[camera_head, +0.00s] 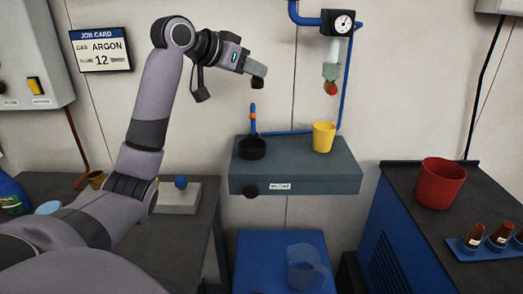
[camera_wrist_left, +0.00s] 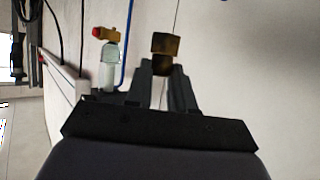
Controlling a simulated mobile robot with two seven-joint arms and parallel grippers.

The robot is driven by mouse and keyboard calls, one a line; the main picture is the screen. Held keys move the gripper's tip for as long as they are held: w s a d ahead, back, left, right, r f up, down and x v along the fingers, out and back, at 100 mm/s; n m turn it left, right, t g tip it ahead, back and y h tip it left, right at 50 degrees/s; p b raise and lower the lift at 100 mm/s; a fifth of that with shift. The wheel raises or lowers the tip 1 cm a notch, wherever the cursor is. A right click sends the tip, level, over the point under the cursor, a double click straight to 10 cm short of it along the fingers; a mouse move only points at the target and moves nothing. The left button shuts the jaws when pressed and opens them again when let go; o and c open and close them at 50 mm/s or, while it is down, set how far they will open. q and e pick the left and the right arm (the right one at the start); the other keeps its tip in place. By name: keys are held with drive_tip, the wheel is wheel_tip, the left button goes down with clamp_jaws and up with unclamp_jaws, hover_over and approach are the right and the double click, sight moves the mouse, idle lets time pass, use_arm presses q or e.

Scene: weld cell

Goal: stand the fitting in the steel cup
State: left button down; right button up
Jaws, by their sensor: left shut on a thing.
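My left gripper (camera_head: 256,73) is raised in front of the back wall, above the grey shelf. It is shut on the fitting (camera_head: 259,84), a small dark brown piece at the fingertips. In the left wrist view the fitting (camera_wrist_left: 166,44) looks brass-brown with a darker part between the fingers (camera_wrist_left: 163,72). A low, dark round cup (camera_head: 252,148) stands on the left part of the shelf, well below the fitting and apart from it. It may be the steel cup, but its metal cannot be told. My right gripper is not in view.
The grey shelf (camera_head: 300,181) also bears a yellow cup (camera_head: 323,137) and an orange-tipped blue pipe (camera_head: 253,118) behind the dark cup. A gauge (camera_head: 341,23) hangs above right. A red cup (camera_head: 440,183) stands on the right cabinet. A clear jug (camera_head: 305,268) stands below the shelf.

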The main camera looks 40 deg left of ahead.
use_arm(q)
drive_tip(key=f, duration=0.4)
drive_tip(key=a+f+b, duration=0.1)
drive_tip(key=f, duration=0.7)
drive_tip(key=shift+s+a+f, duration=0.2)
drive_tip(key=shift+s+f, duration=0.05)
drive_tip(key=shift+f, duration=2.5)
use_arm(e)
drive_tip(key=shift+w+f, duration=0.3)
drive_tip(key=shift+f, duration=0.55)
use_arm(q)
drive_tip(key=shift+b, duration=0.3)
drive_tip(key=c, duration=1)
unclamp_jaws()
drive_tip(key=shift+f, duration=0.1)
drive_tip(key=shift+s, duration=0.1)
drive_tip(key=b+v, duration=0.1)
drive_tip(key=v, duration=1.1)
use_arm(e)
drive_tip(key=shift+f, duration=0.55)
